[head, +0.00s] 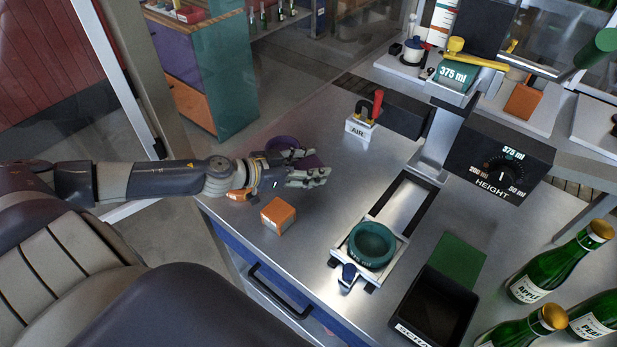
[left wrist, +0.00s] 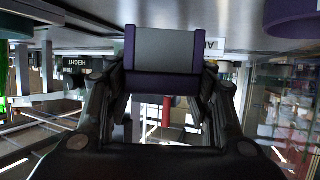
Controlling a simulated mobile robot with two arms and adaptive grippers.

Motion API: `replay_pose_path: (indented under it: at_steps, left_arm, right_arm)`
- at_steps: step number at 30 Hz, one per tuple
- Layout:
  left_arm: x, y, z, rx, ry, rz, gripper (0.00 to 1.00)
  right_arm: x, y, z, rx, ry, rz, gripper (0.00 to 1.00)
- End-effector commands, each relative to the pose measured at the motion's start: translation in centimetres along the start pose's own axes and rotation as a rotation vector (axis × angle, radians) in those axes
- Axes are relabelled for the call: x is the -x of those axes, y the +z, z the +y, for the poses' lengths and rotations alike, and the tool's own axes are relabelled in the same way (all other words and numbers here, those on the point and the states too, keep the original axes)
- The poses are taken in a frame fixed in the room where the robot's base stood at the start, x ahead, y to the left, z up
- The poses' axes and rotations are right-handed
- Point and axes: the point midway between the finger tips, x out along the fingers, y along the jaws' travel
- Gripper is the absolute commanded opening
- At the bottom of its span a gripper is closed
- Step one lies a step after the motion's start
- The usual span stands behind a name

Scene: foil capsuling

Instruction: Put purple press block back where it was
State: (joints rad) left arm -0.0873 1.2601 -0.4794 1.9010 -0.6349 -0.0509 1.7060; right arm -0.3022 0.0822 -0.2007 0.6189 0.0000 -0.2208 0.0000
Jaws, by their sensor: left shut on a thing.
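My left gripper (head: 318,174) is over the left part of the steel table and is shut on the purple press block (head: 304,161). In the left wrist view the block (left wrist: 163,82) sits between the fingers, with a grey face and purple edges. A purple ring (head: 281,143) is just behind the gripper, partly hidden by it; it also shows in the left wrist view (left wrist: 293,17). I cannot tell whether the block touches the table. My right gripper is not in view.
The AIR valve (head: 362,122) is behind and right. A teal ring (head: 371,246) sits in the slide fixture (head: 404,205). A teal 375 ml block (head: 455,76) is at the press. Bottles (head: 558,262) and a dark bin (head: 432,306) are right.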

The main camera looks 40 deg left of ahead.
Motion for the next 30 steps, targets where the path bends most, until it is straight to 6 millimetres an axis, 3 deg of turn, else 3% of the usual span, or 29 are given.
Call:
replay_pose_path:
  at_steps: [13,26,27,29,30]
  left_arm:
    - [-1.8,4.2,0.0,0.001,-0.001,0.001,0.1]
    - [-2.0,4.9,0.0,0.0,0.0,0.0,0.1]
    - [-2.0,4.9,0.0,0.0,0.001,0.0,0.54]
    - [-2.0,4.8,0.0,0.0,0.001,-0.001,0.68]
    - [-2.0,4.8,0.0,0.0,0.001,-0.001,0.7]
  right_arm:
    - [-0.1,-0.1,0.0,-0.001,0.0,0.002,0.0]
    - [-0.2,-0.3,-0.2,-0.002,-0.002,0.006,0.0]
    - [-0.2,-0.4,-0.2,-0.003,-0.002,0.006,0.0]
    - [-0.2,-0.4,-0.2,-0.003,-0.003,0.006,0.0]
    - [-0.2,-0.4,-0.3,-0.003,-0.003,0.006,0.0]
